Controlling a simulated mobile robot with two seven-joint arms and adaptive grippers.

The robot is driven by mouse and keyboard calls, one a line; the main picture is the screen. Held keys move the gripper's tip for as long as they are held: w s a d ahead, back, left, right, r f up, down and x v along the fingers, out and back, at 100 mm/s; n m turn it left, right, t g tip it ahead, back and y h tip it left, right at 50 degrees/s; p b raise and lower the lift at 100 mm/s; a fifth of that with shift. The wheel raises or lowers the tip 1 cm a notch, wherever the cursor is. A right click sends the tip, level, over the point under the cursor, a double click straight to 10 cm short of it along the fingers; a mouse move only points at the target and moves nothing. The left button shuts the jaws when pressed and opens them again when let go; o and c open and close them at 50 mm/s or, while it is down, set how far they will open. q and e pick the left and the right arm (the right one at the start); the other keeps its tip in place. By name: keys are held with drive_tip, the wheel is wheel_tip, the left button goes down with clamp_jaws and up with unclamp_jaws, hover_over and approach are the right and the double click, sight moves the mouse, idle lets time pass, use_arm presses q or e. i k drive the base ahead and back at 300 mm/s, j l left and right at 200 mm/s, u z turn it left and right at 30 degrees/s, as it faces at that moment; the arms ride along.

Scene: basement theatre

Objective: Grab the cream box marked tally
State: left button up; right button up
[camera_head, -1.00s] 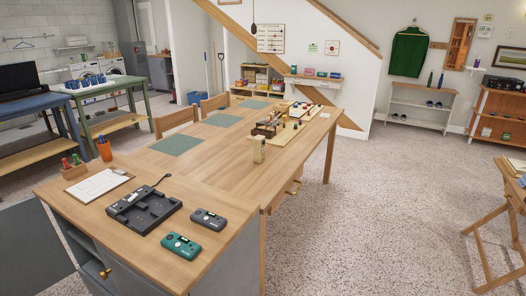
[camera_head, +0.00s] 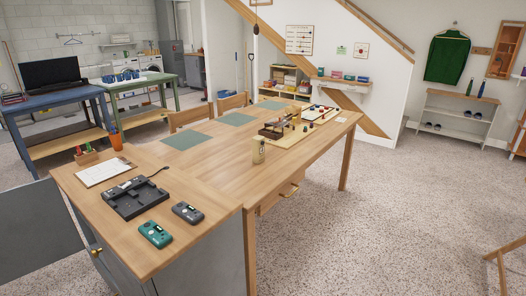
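No box with a readable "tally" mark shows in the head view. A small cream upright container (camera_head: 259,150) stands on the long wooden table (camera_head: 215,160), near its right edge; its marking is too small to read, and I cannot tell whether it is the tally box. Several small coloured boxes (camera_head: 350,77) sit on a wall shelf at the back, also too small to read. Neither of my grippers is in view.
The near table end holds a black tray (camera_head: 135,197), a teal device (camera_head: 155,234), a grey device (camera_head: 187,212) and a clipboard (camera_head: 103,171). A game board (camera_head: 300,135) lies farther back. A cabinet door (camera_head: 38,232) stands open at left.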

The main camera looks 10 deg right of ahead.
sight(258, 150)
drive_tip(key=i+l, duration=0.7)
drive_tip(key=l, duration=0.15)
